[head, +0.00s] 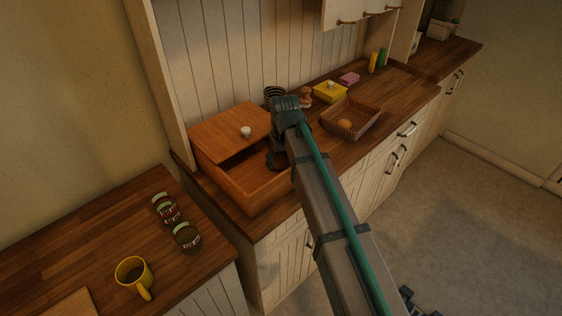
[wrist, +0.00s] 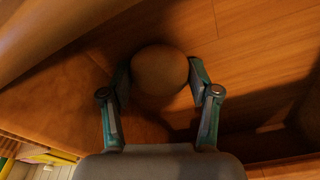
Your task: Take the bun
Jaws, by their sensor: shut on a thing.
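A round brown bun (wrist: 160,70) sits between the two fingers of my gripper (wrist: 160,82) in the wrist view. The gripper is shut on it, with one finger against each side. Below the bun is a wooden surface in shadow. In the head view my gripper (head: 277,160) reaches into the open wooden bread box (head: 262,192), and my arm hides part of it. The bun in the gripper cannot be made out there. Another round bun (head: 345,124) lies in the wicker basket (head: 368,121) to the right.
The box's lid (head: 228,136) with a white knob covers its back part. A yellow box (head: 330,92), a pink block (head: 349,78) and a wooden shaker (head: 306,97) stand behind the basket.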

